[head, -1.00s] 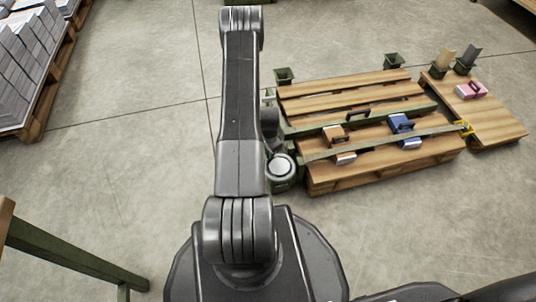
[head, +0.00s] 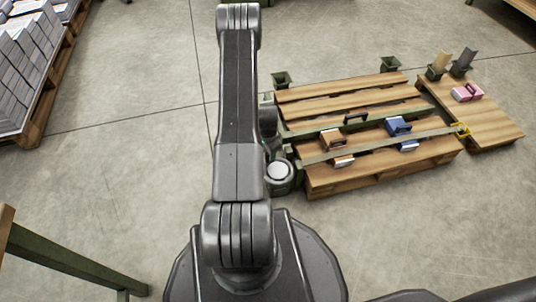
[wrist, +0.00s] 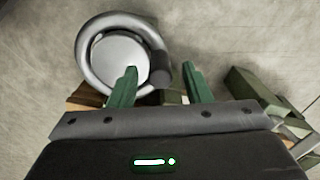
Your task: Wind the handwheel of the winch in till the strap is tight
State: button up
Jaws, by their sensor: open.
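The winch handwheel shows in the wrist view as a grey ring (wrist: 88,45) around a pale disc, with a dark knob (wrist: 160,68) on its right side. My gripper (wrist: 159,66) is open, its two green fingers apart. The knob appears between the fingertips in the picture; I cannot tell whether they reach down to its level. In the head view my arm hides the gripper.
An orange-brown clamp-like thing (head: 332,139) and a blue one (head: 397,126) lie on the pallet. A smaller wooden board (head: 490,118) at the right holds a pink thing (head: 467,92) and two holders. A stacked pallet stands far left. A green-framed bench (head: 70,262) is lower left. Floor between is clear.

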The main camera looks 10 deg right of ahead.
notch_tip(320, 180, up, 11)
jog(key=p, duration=0.3)
jog(key=shift+r, duration=0.15)
notch_tip(320, 180, down, 14)
jog(key=b, duration=0.4)
jog(key=shift+b, duration=0.3)
jog(key=shift+a+r, duration=0.1)
jog(key=shift+r, duration=0.1)
